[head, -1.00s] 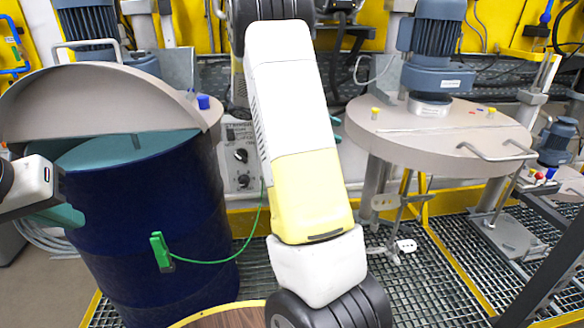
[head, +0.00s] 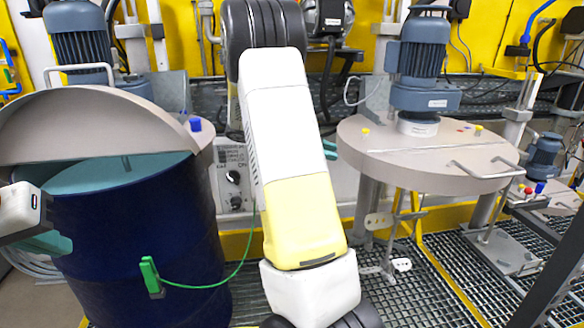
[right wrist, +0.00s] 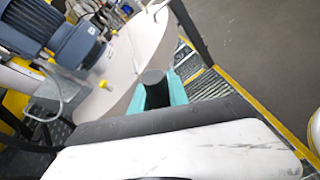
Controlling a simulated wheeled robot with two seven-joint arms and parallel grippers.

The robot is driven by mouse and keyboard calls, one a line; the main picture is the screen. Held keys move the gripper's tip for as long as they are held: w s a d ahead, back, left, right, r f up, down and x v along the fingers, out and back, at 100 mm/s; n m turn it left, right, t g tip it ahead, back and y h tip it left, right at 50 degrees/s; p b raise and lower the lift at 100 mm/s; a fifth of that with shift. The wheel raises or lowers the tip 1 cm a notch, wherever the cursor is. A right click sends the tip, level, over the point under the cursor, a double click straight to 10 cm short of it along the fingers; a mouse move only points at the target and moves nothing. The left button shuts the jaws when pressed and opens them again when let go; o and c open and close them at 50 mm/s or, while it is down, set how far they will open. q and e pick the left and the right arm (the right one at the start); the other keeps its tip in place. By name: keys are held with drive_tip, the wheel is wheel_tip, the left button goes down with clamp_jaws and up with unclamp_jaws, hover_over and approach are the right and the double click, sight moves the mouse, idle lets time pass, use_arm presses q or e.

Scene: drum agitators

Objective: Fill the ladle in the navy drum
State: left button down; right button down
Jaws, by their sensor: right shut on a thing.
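The navy drum (head: 150,245) stands at the left of the head view, with its grey half-round lid (head: 95,125) tilted up. A teal surface (head: 120,175) shows in its opening. My left gripper (head: 45,243) is at the left edge, beside the drum; its fingertips are cut off or hidden, so its opening cannot be told. My right gripper (right wrist: 160,85) is shut on a dark grey piece, apparently the ladle's handle (right wrist: 153,77). The ladle's bowl is not visible. In the head view, my right arm hides most of this gripper; a teal bit shows (head: 329,148).
A round grey lid (head: 430,155) with a blue motor (head: 425,65) stands at the right. A control box (head: 232,175) is behind my right arm. A green clamp (head: 151,275) with a green cable hangs on the drum. Floor grating (head: 430,285) lies open at the lower right.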

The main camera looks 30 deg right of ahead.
wheel_tip(320, 180, up, 20)
idle(0.6)
drive_tip(key=shift+f, duration=0.1)
